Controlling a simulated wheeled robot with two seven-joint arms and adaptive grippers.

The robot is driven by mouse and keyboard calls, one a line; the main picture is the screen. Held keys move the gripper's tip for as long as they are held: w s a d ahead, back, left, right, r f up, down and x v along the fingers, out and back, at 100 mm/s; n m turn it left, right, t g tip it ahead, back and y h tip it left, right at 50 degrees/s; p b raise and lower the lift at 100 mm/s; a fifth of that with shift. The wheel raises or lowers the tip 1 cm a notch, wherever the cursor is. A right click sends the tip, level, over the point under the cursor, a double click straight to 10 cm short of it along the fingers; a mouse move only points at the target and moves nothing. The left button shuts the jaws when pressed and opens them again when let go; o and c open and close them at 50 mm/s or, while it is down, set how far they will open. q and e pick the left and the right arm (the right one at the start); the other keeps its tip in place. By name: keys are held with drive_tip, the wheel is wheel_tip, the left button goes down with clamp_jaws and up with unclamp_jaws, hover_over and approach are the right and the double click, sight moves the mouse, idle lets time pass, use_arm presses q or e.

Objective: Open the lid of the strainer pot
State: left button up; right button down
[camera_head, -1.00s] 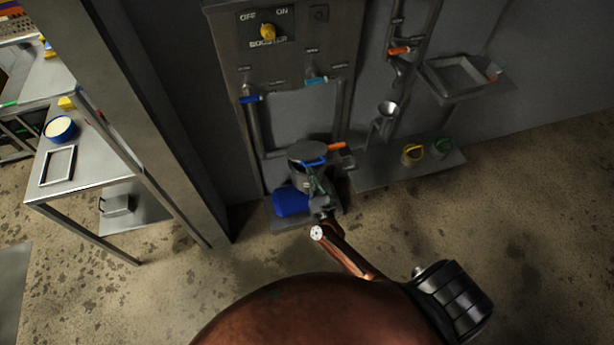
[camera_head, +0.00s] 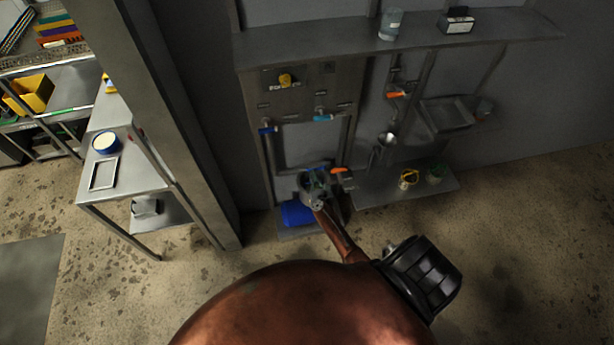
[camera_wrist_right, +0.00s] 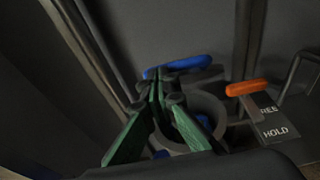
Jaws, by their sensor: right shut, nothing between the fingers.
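The strainer pot (camera_head: 306,196) stands on a low shelf at the wall, partly hidden by my right arm. In the right wrist view its grey round rim (camera_wrist_right: 219,108) shows behind the fingers, with some blue inside the ring. A blue handle bar (camera_wrist_right: 190,66) lies just beyond the fingertips. I cannot tell clearly how the lid sits. My right gripper (camera_head: 318,182) is over the pot, and its green fingers (camera_wrist_right: 163,84) are shut and empty close to the blue bar. I cannot tell whether they touch it. My left gripper is not in view.
An orange lever (camera_wrist_right: 246,88) with a FREE/HOLD plate (camera_wrist_right: 268,118) is close right of the pot. A blue container (camera_head: 296,213) is below left of it. The low shelf (camera_head: 375,195) holds yellow and green-handled items. A metal post (camera_head: 185,150) stands left.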

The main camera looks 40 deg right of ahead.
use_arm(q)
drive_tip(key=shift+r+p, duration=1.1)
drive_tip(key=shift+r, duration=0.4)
use_arm(e)
drive_tip(key=w+d+r, duration=0.5)
drive_tip(key=w+r, duration=0.2)
drive_tip(key=w, duration=0.4)
drive_tip(key=shift+r, duration=0.4)
drive_tip(key=shift+s, duration=0.1)
